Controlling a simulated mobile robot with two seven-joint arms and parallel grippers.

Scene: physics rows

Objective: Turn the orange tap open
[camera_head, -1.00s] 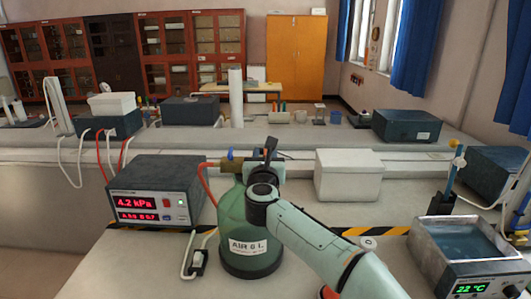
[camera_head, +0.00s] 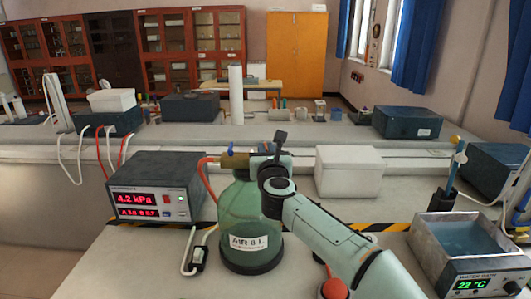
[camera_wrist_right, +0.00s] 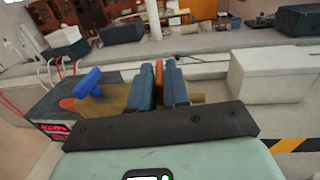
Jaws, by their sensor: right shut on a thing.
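The orange tap (camera_wrist_right: 159,76) shows in the right wrist view as a thin orange handle standing on the brass fitting (camera_wrist_right: 121,98). My right gripper (camera_wrist_right: 160,85) is shut on it, one dark finger on each side. In the head view my right gripper (camera_head: 268,152) is at the top of the green glass bottle (camera_head: 248,225) and hides the orange tap. A blue tap handle (camera_wrist_right: 88,82) sits on the left end of the same fitting, apart from the fingers; it also shows in the head view (camera_head: 230,148). My left gripper is not in view.
A pressure box (camera_head: 150,190) reading 4.2 kPa stands left of the bottle, with a red hose (camera_head: 205,178) to the fitting. A white box (camera_head: 349,172) stands behind right. A water bath (camera_head: 462,245) is at the right. Striped tape (camera_head: 375,227) crosses the bench.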

